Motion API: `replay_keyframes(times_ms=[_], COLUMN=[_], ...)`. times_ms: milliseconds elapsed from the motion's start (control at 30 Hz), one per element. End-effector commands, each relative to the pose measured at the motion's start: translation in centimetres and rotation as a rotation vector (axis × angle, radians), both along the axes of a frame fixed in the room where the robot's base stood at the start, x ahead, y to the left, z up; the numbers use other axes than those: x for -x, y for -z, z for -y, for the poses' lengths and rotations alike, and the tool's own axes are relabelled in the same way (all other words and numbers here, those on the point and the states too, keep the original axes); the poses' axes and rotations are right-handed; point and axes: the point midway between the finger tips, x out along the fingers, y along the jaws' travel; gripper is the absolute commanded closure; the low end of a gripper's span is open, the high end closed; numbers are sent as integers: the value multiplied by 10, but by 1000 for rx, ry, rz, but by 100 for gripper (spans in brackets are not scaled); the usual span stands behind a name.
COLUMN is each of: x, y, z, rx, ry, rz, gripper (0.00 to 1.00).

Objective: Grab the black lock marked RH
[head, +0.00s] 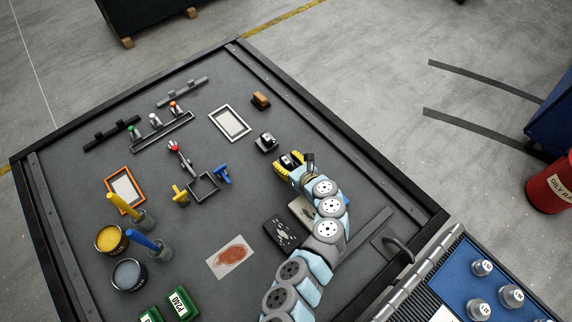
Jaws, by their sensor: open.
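My gripper (289,165) has yellow fingers and is open at the end of my arm, over the right half of the dark table. A small black item with a white mark (292,159) shows at its fingertips; part of it is hidden by the gripper. A similar small black block with a light top (266,141) stands apart, just up and left of the gripper. I cannot read RH on either one, so I cannot tell which is the lock.
The table (82,226) has a raised black rim. A brown block (261,100) and a white-framed panel (230,123) lie beyond the gripper. A blue clamp-like part (222,175) is to its left. Pots, brushes and green boxes (182,303) stand at lower left.

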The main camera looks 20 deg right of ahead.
Motion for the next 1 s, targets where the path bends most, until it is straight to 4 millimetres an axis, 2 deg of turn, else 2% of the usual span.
replay_keyframes(times_ms=[133, 367, 400, 500, 600, 1000], x=[-7, -8, -8, -8, -8, -8], y=[3, 4, 4, 4, 4, 4], z=[-1, -2, -2, -2, -2, -2], rx=[1, 0, 1, 0, 0, 1], ry=[2, 2, 2, 1, 1, 1], rz=[0, 0, 0, 0, 0, -1], gripper=[46, 46, 48, 77, 100, 100])
